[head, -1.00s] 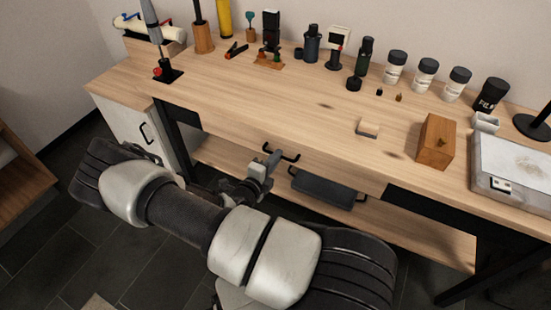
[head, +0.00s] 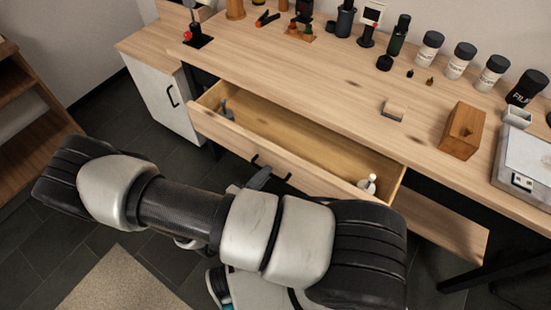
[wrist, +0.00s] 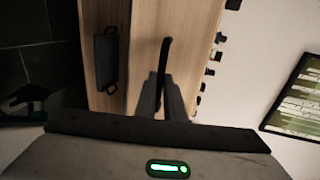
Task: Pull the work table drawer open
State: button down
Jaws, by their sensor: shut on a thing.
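The work table (head: 320,75) has a light wood top. Its drawer (head: 225,128) stands out from under the front edge, with much of its inside visible. My gripper (head: 258,179) is at the middle of the drawer front, shut on the dark bar handle (head: 284,175); my arm crosses below it. In the wrist view, the gripper fingers (wrist: 162,98) close around the handle (wrist: 166,62), which runs upright in the picture against the wood front. A small white item (head: 368,184) lies in the drawer's right end and a grey item (head: 227,111) in its left end.
A white cabinet (head: 163,103) stands at the left. Jars (head: 461,60), a wooden block (head: 463,130) and a small block (head: 393,109) sit on the tabletop. A lower shelf (head: 440,220) lies underneath. A rug (head: 125,285) covers some dark floor in front.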

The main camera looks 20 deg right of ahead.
jog(key=shift+f+v, duration=0.25)
jog(key=shift+v, duration=0.8)
jog(key=shift+f+v, duration=0.2)
jog(key=shift+v, duration=0.9)
jog(key=shift+a, duration=0.1)
jog(key=c, duration=1.8)
grip_release()
jog(key=shift+c, duration=0.2)
jog(key=shift+a, duration=0.1)
jog(key=v, duration=1.7)
jog(key=shift+p, duration=0.4)
jog(key=shift+s+a, duration=0.1)
jog(key=shift+s, duration=0.05)
